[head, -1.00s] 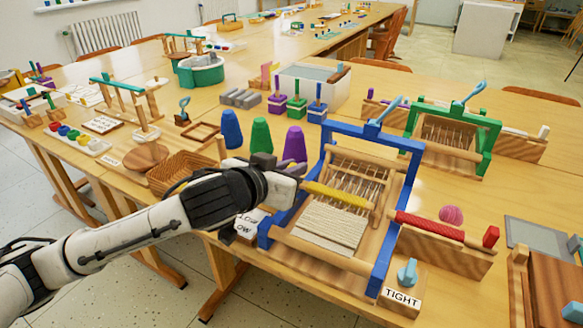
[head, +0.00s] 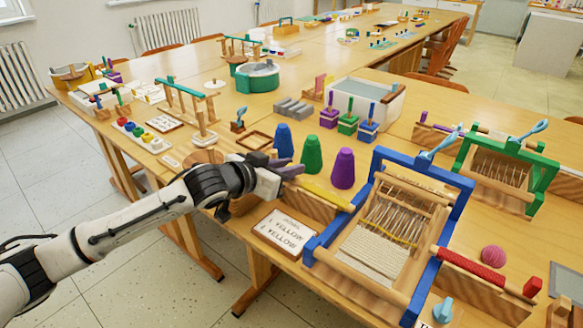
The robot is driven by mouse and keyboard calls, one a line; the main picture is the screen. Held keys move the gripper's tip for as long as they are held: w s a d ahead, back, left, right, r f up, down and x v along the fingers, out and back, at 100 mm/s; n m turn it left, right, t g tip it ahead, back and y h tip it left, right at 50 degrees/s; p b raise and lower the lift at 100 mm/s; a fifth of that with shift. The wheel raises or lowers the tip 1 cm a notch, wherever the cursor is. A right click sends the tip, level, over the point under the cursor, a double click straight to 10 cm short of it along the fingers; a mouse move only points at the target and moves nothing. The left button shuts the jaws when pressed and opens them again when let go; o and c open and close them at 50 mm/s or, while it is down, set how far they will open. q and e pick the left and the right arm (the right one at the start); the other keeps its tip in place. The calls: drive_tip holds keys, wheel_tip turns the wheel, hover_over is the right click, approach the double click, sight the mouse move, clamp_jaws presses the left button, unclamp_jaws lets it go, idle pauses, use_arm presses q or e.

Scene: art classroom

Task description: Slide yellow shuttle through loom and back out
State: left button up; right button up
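The yellow shuttle (head: 327,196) is outside the blue-framed loom (head: 458,197), to its left. It lies along the top of a wooden holder (head: 316,208). A yellow thread (head: 392,235) crosses the loom's pale warp strings. My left gripper (head: 293,167) is at the shuttle's left end, with its purple-tipped fingers spread apart and nothing seen between them. Whether a finger still touches the shuttle is hard to tell. My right gripper is not in view.
A red shuttle (head: 472,270) lies right of the loom, near a pink ball (head: 492,257).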

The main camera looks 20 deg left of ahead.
use_arm(q)
drive_tip(key=shift+o, duration=0.9)
drive_tip(key=shift+s+r, duration=0.1)
drive_tip(key=shift+s, duration=0.1)
drive_tip(key=v, duration=1)
drive_tip(key=shift+p, duration=0.3)
drive_tip(key=shift+a, duration=0.1)
